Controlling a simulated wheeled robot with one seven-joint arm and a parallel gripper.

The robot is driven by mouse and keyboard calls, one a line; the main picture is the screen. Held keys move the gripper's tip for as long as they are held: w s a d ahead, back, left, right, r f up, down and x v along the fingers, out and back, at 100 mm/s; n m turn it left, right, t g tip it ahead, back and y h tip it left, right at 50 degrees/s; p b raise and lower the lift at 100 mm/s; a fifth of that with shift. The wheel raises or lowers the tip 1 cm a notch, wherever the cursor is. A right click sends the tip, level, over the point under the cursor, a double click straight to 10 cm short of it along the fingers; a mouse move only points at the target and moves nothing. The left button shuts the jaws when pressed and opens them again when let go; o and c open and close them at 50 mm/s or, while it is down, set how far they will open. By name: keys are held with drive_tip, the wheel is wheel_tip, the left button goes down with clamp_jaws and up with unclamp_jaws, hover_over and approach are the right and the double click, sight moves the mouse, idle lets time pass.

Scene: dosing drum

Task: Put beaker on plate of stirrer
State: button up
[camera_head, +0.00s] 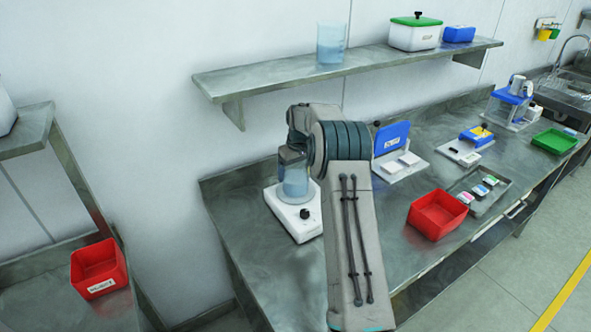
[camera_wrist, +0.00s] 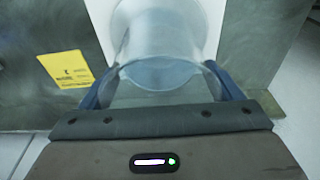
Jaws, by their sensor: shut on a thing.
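The beaker (camera_head: 295,184) is clear and holds bluish liquid. In the head view it is upright at the white stirrer (camera_head: 298,222), over its plate; I cannot tell whether its base touches the plate, which is hidden. The stirrer has a black knob on its front. My gripper (camera_head: 291,160) is at the beaker's upper part. In the wrist view the gripper (camera_wrist: 165,90) has its blue fingers on both sides of the beaker (camera_wrist: 160,50), shut on it. The white stirrer body (camera_wrist: 205,25) shows behind the beaker there.
A wall shelf (camera_head: 350,68) above carries another beaker (camera_head: 331,44) and a green-lidded box (camera_head: 415,33). On the bench (camera_head: 250,220), a blue-and-white device (camera_head: 393,150) and a red bin (camera_head: 437,214) stand right of my arm. A yellow label (camera_wrist: 66,69) shows in the wrist view.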

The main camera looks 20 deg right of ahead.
drive_tip(key=o, duration=1.3)
drive_tip(key=shift+f, duration=0.1)
drive_tip(key=shift+o, duration=0.2)
wheel_tip(320, 180, up, 12)
drive_tip(key=s+b, duration=0.2)
drive_tip(key=s+a+r, duration=0.6)
drive_tip(key=s+r, duration=0.1)
drive_tip(key=s, duration=0.1)
drive_tip(key=s+a+r+t, duration=0.15)
drive_tip(key=s+a, duration=0.35)
drive_tip(key=s, duration=0.7)
drive_tip(key=s+a+f+m, duration=0.1)
drive_tip(key=s+f, duration=0.2)
drive_tip(key=s, duration=0.8)
drive_tip(key=s+a+f+m, duration=0.1)
drive_tip(key=s+a+f, duration=0.1)
drive_tip(key=s, duration=0.8)
drive_tip(key=shift+s+a+f, duration=0.3)
drive_tip(key=shift+s+f, duration=0.05)
drive_tip(key=shift+f, duration=0.45)
